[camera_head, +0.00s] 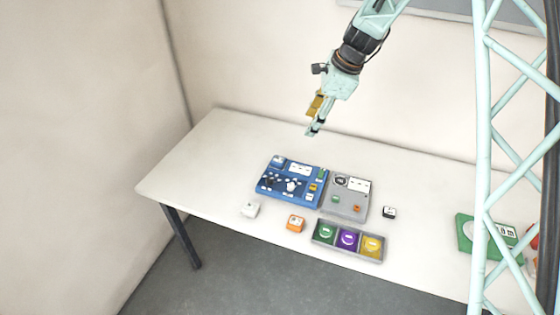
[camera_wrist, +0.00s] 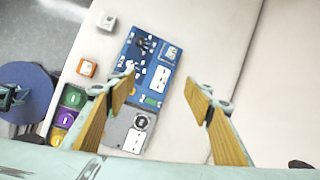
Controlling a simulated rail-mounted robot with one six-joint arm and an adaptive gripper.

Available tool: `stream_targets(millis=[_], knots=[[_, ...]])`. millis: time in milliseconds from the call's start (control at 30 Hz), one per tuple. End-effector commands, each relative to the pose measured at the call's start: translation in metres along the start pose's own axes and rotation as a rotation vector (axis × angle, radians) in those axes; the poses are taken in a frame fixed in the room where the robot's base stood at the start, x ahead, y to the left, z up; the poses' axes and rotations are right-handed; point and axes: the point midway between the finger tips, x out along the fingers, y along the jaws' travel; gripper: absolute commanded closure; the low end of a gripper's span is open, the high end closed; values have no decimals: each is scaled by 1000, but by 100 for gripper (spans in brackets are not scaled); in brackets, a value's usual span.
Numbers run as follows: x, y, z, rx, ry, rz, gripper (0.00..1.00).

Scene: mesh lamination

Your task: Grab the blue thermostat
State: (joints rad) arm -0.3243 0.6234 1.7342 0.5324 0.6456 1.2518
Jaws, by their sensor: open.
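A small blue block with a pale face (camera_head: 278,161) sits at the far left corner of the blue board; it looks like the blue thermostat, but it is too small to be sure. In the wrist view a similar blue-edged block (camera_wrist: 171,53) is at the board's upper right corner. My gripper (camera_head: 314,130) is raised above the back of the table, clear of the board. In the wrist view my gripper (camera_wrist: 158,90) is open, with nothing between its wood-coloured fingers.
The blue board (camera_head: 268,187) carries several small parts and adjoins a grey panel (camera_head: 342,206). A tray (camera_head: 340,248) has green, purple and yellow compartments. The table's left side is clear.

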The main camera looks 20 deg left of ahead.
Motion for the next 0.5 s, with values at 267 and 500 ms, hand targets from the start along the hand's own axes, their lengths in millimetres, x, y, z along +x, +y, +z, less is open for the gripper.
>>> stream_targets(millis=[267,500], knots=[[55,-19,13,118,-15,18,52],[104,-30,23,222,-26,34,52]])
